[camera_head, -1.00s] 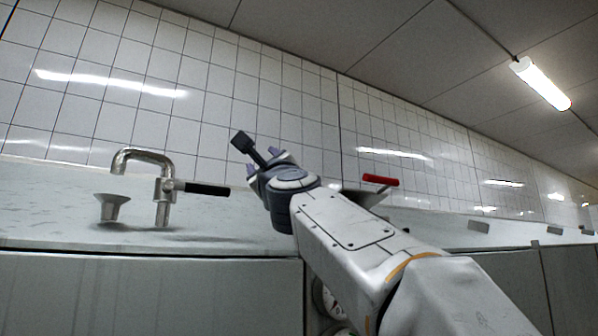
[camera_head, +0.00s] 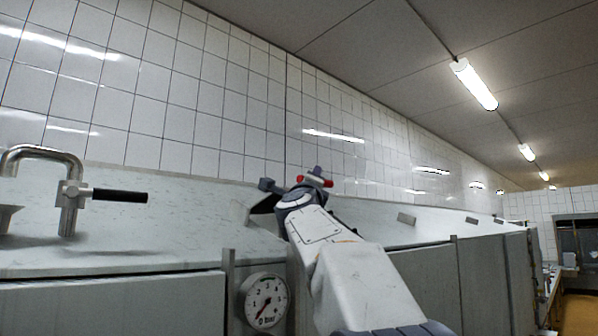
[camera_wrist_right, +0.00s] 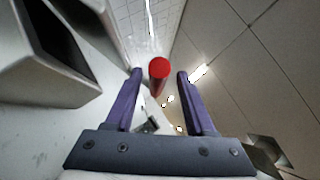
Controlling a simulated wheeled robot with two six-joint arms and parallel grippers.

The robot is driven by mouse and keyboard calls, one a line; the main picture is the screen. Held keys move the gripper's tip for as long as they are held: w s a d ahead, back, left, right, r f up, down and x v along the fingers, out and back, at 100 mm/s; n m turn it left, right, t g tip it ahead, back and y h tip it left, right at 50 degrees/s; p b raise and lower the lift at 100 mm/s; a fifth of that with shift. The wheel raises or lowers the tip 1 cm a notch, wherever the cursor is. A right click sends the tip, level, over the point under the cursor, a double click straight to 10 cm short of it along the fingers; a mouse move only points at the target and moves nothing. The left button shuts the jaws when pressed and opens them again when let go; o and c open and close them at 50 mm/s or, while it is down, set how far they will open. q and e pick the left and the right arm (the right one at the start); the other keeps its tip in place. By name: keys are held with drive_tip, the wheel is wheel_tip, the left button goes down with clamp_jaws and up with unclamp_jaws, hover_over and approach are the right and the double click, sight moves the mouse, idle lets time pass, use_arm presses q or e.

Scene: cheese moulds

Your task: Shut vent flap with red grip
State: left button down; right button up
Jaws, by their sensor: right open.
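The red grip (camera_head: 327,183) shows just past my right gripper (camera_head: 308,175) in the head view, partly hidden by it. In the right wrist view the red grip (camera_wrist_right: 158,72) is a round-ended bar between the tips of the two purple fingers. My right gripper (camera_wrist_right: 159,73) is open, with a gap on both sides of the grip. A grey flared part with a dark opening (camera_head: 263,207) shows left of my gripper in the head view. My gripper hides much of it, so the flap's angle is unclear. My left gripper is not in view.
A bent metal tap with a black handle (camera_head: 120,196) stands on the pale ledge at left. A round pressure gauge (camera_head: 265,302) is on the front below. A tiled wall (camera_head: 190,120) rises behind. A grey box-like part (camera_wrist_right: 35,75) fills the wrist view's left side.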

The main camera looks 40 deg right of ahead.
drive_tip(key=shift+w+d+r, duration=0.3)
drive_tip(key=shift+w+d, duration=0.15)
drive_tip(key=c, duration=0.8)
clamp_jaws()
drive_tip(key=shift+r, duration=0.15)
